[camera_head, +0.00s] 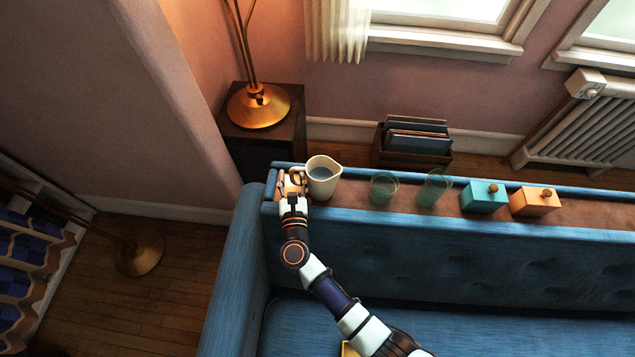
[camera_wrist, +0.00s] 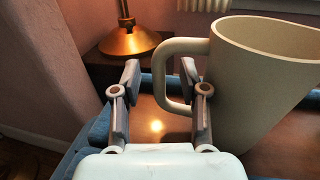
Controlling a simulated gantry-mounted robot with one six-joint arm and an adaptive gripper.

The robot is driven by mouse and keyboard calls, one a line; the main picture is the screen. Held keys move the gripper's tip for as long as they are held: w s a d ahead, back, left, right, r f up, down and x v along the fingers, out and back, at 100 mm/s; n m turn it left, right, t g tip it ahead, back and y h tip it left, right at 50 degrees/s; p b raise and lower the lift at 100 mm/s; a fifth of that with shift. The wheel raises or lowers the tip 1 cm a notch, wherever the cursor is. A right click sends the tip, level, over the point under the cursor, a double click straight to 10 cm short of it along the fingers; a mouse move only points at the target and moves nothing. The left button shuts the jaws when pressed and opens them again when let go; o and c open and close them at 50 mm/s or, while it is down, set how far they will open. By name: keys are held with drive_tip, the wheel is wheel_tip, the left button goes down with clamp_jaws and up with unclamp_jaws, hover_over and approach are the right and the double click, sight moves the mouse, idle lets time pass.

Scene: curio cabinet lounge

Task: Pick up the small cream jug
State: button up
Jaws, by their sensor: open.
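The small cream jug (camera_head: 324,183) stands upright at the left end of the wooden ledge (camera_head: 408,200) on the sofa back, with something bluish inside. Its handle points left. In the wrist view the jug (camera_wrist: 262,85) fills the right side, and its handle (camera_wrist: 170,75) reaches left toward the fingers. My gripper (camera_head: 291,180) is at the handle side of the jug. In the wrist view my gripper (camera_wrist: 160,85) is open, with the right finger overlapping the handle opening and the left finger left of the handle. I cannot tell whether either finger touches it.
Two greenish glasses (camera_head: 384,188) (camera_head: 434,188), a teal box (camera_head: 484,197) and an orange box (camera_head: 535,201) stand along the ledge to the right. A brass lamp (camera_head: 258,106) stands on a dark side table behind. A crate of records (camera_head: 412,150) is behind the sofa.

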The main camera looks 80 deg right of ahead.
drive_tip(key=shift+x, duration=0.75)
drive_tip(key=shift+a, duration=0.1)
drive_tip(key=shift+c, duration=0.4)
clamp_jaws()
drive_tip(key=shift+r, duration=0.1)
